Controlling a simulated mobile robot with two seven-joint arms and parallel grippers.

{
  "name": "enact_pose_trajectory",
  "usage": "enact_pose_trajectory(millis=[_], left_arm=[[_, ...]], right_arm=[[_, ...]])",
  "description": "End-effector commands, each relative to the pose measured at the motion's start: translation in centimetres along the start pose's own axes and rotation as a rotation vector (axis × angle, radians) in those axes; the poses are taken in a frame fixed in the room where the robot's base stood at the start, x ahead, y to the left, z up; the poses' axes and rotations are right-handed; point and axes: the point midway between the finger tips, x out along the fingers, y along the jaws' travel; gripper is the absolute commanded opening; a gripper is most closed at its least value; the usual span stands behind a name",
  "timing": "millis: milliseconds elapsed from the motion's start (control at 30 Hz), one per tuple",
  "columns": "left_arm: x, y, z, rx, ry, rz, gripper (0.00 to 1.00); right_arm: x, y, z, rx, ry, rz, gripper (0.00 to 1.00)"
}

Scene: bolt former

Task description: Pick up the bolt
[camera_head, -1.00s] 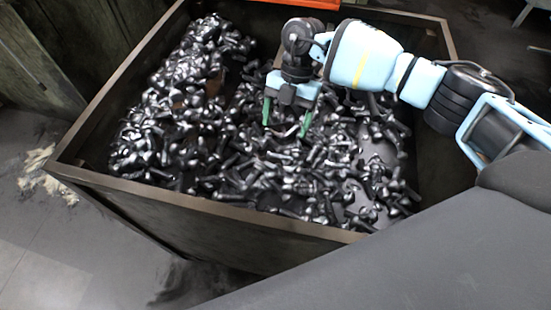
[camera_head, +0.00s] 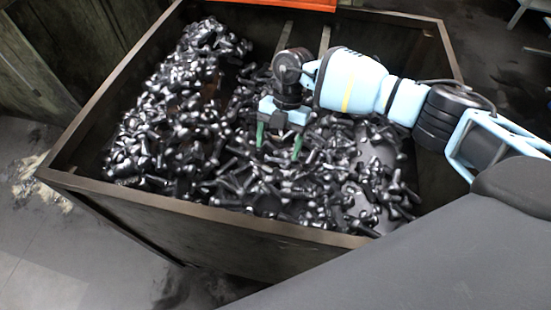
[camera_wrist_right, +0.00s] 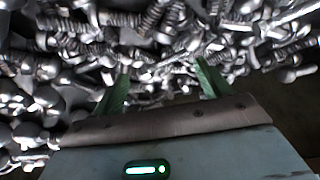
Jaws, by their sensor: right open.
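Many shiny dark metal bolts (camera_head: 165,140) lie in loose heaps in a large open bin (camera_head: 215,222). They also fill the upper part of the right wrist view (camera_wrist_right: 150,40), with threaded shanks and round heads. My right gripper (camera_head: 278,148) points down into the bin, with its green fingers apart and tips at the top of the pile. In the right wrist view the fingers (camera_wrist_right: 160,72) stand apart in front of bolts. No bolt is clearly held. Whether a finger touches a bolt cannot be told. My left gripper is not in view.
A bare patch of bin floor (camera_head: 376,155) shows at the right of the pile. An orange edge (camera_head: 290,4) is at the back. Wooden panels (camera_head: 60,55) stand at the left.

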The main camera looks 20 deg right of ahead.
Motion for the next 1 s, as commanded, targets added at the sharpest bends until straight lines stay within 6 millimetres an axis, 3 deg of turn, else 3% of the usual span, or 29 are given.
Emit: enact_pose_trajectory(millis=[133,400,700,1000], left_arm=[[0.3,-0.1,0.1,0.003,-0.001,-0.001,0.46],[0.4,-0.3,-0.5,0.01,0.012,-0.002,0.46],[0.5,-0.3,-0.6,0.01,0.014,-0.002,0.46],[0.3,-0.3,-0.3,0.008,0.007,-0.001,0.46]], right_arm=[[2.0,0.0,0.0,0.0,0.001,-0.001,0.77],[2.2,0.0,0.0,0.0,0.0,0.001,0.76],[2.2,0.0,0.0,0.001,0.0,0.001,0.36],[2.0,0.0,-0.1,0.0,0.0,0.001,0.35]])
